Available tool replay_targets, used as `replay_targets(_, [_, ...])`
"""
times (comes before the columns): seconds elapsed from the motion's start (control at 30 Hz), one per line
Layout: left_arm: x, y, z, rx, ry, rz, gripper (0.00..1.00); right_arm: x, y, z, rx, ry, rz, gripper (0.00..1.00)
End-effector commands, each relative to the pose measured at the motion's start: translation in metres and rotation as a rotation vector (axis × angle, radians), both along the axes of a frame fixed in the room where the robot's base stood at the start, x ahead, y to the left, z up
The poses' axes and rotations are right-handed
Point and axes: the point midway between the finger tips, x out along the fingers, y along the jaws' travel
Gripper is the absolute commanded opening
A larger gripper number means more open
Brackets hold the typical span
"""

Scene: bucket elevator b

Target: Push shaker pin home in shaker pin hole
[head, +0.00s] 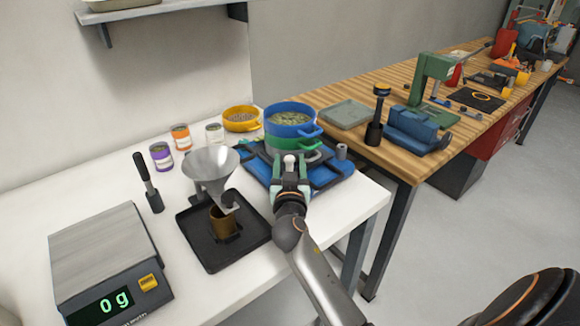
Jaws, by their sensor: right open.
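The shaker (331,178) is a blue and black base at the right back of the white table, carrying a green pan (297,142) and a blue pan (291,122) stacked on it. My right gripper (290,166) is open in front of the shaker, fingers pointing away toward it. A small white rounded knob (290,159) shows between the fingertips; it may be the shaker pin's head, but I cannot tell if it touches the fingers. The pin hole is hidden behind the gripper. My left gripper is out of view.
Left of the gripper, a metal funnel (209,168) stands over a brass cup (223,221) in a black tray (204,251). A scale (97,255) reads 0 g. Small jars (161,156) and a yellow pan (241,120) stand behind. A wooden workbench (400,158) adjoins at right.

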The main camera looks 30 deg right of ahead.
Motion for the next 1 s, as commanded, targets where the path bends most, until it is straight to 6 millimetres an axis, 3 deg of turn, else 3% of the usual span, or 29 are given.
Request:
replay_targets(0.17, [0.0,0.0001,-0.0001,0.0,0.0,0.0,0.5,-0.0001,0.0001,-0.0001,0.0,0.0,0.0,0.56])
replay_targets(0.67, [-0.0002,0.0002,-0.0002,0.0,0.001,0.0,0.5,0.0001,-0.0002,0.0001,0.0,0.0,0.0,0.0])
replay_targets(1.0, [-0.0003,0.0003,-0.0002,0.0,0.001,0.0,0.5,0.0001,-0.0002,0.0002,0.0,0.0,0.0,0.0])
